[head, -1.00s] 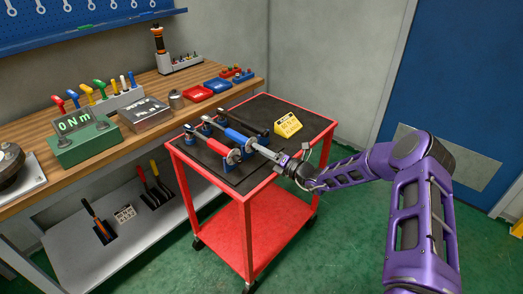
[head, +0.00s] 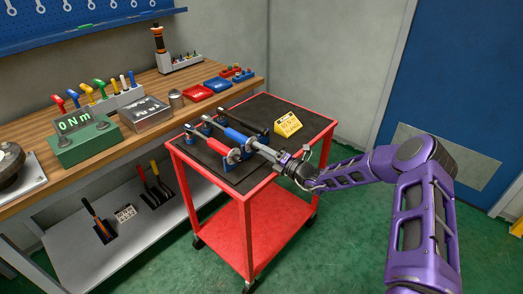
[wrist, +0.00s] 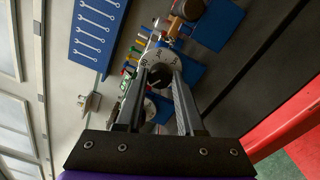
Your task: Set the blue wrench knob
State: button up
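The blue wrench (head: 236,137) lies in the holders on top of the red cart, beside the red wrench (head: 211,148). Its near end points at my gripper (head: 278,160), which is in line with it at the cart's right edge. In the wrist view, a dark round knob with a white numbered dial (wrist: 157,73) shows straight ahead between the tips of my gripper (wrist: 160,76). The two fingers are apart, one on each side of the knob. I cannot clearly see contact. A second dial (wrist: 151,108) is partly hidden behind the left finger.
The red cart (head: 245,211) also holds a black-handled tool (head: 246,122) and a yellow sign block (head: 288,124). The workbench (head: 210,101) behind carries a green meter (head: 80,142) reading 0 Nm, coloured trays and a rack. Green floor is free around the cart.

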jog(key=o, duration=0.4)
jog(key=shift+c, duration=0.2)
jog(key=v, duration=1.7)
jog(key=shift+d, duration=0.15)
jog(key=shift+s, duration=0.15)
